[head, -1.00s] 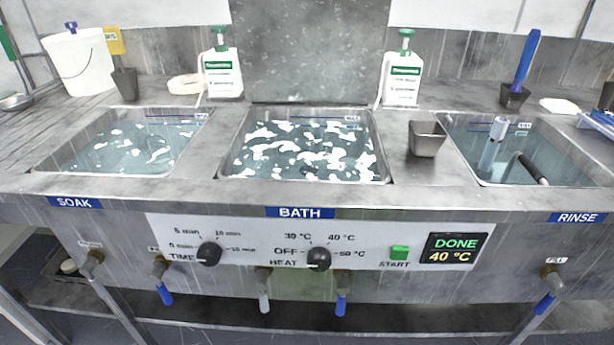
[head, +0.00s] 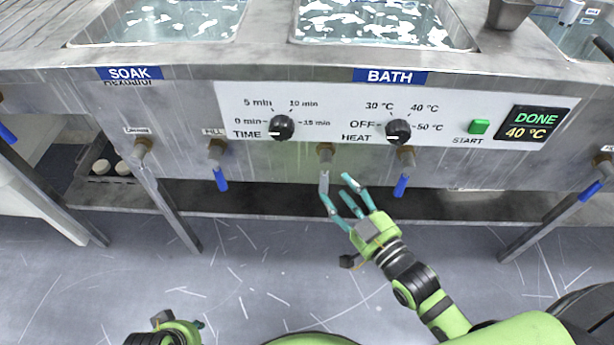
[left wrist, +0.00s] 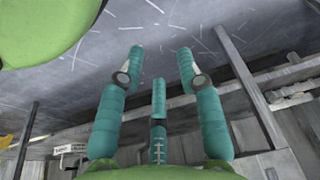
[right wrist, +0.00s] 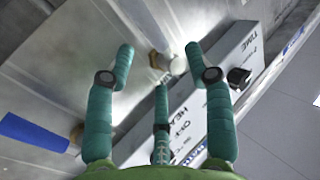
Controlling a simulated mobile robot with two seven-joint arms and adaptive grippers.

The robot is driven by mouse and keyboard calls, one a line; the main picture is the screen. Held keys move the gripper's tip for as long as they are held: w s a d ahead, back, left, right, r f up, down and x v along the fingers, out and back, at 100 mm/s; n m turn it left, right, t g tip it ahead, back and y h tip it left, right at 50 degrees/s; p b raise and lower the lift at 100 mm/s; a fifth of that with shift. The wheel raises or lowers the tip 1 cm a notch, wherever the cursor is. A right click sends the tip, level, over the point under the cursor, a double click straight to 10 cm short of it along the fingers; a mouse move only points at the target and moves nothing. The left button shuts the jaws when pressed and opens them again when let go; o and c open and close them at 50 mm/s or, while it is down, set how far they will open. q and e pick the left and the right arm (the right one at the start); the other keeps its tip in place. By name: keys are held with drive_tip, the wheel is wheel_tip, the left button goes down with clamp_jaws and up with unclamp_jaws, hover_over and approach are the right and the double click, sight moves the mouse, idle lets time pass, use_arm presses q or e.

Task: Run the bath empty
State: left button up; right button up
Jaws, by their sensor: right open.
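The bath (head: 476,46) holds water with white foam patches. My right gripper (head: 337,188) is open just below and to the right of that handle; contact cannot be told. In the right wrist view, the valve (right wrist: 158,60) lies ahead between the spread fingers (right wrist: 159,55). My left gripper (head: 180,326) is at the lower left edge, far from the valves; its fingers are spread and empty in the left wrist view (left wrist: 160,65).
A blue-handled valve (head: 402,182) is close right of the grey one; another blue-handled valve (head: 219,178) is to the left. Above are the TIME knob (head: 282,127), HEAT knob (head: 398,131), green START button (head: 479,126) and display (head: 533,123) reading DONE, 40 °C. A low shelf (head: 270,200) runs beneath.

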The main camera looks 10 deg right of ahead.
sight(327, 174)
use_arm(q)
drive_tip(key=b+v, duration=0.1)
drive_tip(key=v, duration=0.2)
drive_tip(key=shift+w+d+r, duration=0.15)
drive_tip(key=shift+d+r, duration=0.05)
drive_tip(key=shift+r, duration=0.05)
use_arm(e)
drive_tip(key=x, duration=0.6)
drive_tip(key=shift+w+d, duration=0.2)
drive_tip(key=shift+w, duration=0.1)
clamp_jaws()
